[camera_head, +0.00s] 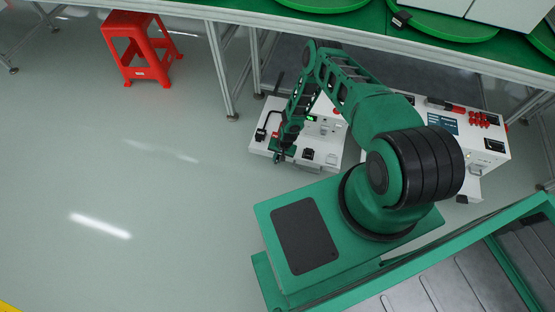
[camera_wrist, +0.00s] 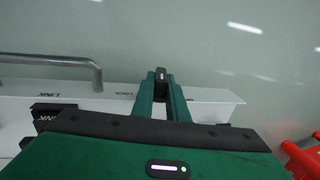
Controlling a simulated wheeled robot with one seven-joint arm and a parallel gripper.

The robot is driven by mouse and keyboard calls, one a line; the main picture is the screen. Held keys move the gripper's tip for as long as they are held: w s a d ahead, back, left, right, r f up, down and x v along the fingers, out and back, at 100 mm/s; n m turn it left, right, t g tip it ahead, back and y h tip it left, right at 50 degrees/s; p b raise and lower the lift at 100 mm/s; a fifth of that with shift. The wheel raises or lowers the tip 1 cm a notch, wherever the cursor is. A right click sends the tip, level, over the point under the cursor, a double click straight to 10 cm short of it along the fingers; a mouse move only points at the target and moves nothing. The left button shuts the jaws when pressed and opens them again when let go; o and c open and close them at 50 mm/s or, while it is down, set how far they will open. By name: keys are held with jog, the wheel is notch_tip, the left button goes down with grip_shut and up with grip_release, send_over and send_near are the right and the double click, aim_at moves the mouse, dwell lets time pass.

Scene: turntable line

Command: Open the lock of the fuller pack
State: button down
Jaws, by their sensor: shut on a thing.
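One white pack (camera_head: 327,153) stands under the table, with a small lit green display (camera_head: 311,118). A second white box with red and black parts (camera_head: 490,160) stands to its right. I cannot read a charge level on either. My gripper (camera_head: 280,157) reaches down at the left front of the left pack. In the wrist view my gripper (camera_wrist: 161,86) is shut on a small upright black lock piece (camera_wrist: 161,74), beside a printed LOCK label (camera_wrist: 125,94) on the white top. The base of the lock is hidden by the fingers.
A grey bar handle (camera_wrist: 75,62) and a LINK label (camera_wrist: 45,86) lie left of the fingers. A red stool (camera_head: 138,45) stands at the upper left, and a table leg (camera_head: 222,75) is left of the pack. The floor at left is clear.

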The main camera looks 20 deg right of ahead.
jog(key=shift+w+a+g+h, duration=0.1)
jog(key=shift+a+g+h, duration=0.2)
jog(key=shift+g+h, duration=0.45)
jog(key=shift+a+h, duration=0.1)
jog(key=shift+h, duration=0.15)
jog(key=c, duration=1.7)
grip_release()
jog(key=shift+c, duration=0.2)
notch_tip(320, 180, up, 11)
jog(key=shift+f, duration=0.15)
jog(key=shift+w, duration=0.1)
